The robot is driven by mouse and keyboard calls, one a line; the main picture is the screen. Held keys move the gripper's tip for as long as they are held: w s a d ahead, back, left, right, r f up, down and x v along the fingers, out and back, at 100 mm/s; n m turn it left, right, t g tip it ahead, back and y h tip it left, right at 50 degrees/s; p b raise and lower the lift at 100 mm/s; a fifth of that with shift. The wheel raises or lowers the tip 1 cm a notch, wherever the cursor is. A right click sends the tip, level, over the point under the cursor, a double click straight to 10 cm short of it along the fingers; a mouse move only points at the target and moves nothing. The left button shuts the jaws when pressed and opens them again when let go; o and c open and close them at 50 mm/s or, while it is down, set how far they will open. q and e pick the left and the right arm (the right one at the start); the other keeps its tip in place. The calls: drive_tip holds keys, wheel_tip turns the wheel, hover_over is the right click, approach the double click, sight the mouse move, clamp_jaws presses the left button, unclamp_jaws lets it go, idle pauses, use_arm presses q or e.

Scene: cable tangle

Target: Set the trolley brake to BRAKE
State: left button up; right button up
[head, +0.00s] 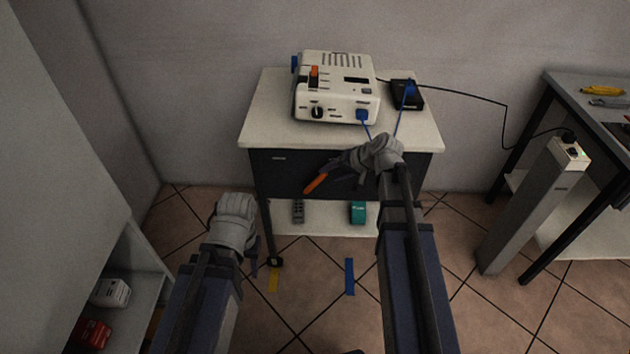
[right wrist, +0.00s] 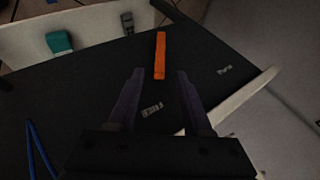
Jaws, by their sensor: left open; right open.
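The trolley (head: 262,125) stands against the back wall, with a white top and a dark front panel. An orange brake lever (head: 316,182) shows at that panel. In the right wrist view the lever (right wrist: 160,55) lies with its near end between or just beyond my right gripper's tips (right wrist: 158,75). A label that seems to read FREE (right wrist: 152,109) is near the gripper, and a second label (right wrist: 224,70) to the right is too small to read surely. My right gripper (head: 340,168) is open, fingers towards the lever. My left gripper (head: 232,235) is open and empty, left of the trolley.
A white device (head: 335,88) and a black box (head: 406,94) with blue cables stand on the trolley top. A grey post (head: 535,205) and a workbench (head: 580,100) are at the right. A teal item (head: 357,212) lies on the lower shelf. Blue tape (head: 349,277) marks the floor.

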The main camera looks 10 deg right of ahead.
sight(323, 179)
drive_tip(key=b+x, duration=0.5)
drive_tip(key=x, duration=0.1)
drive_tip(key=shift+w+f, duration=0.15)
drive_tip(key=shift+f, duration=0.2)
drive_tip(key=shift+w+a+f+b, duration=0.3)
drive_tip(key=shift+a+f+b, duration=0.05)
drive_tip(key=shift+f+b, duration=0.1)
drive_tip(key=shift+r, duration=0.15)
clamp_jaws()
idle(0.7)
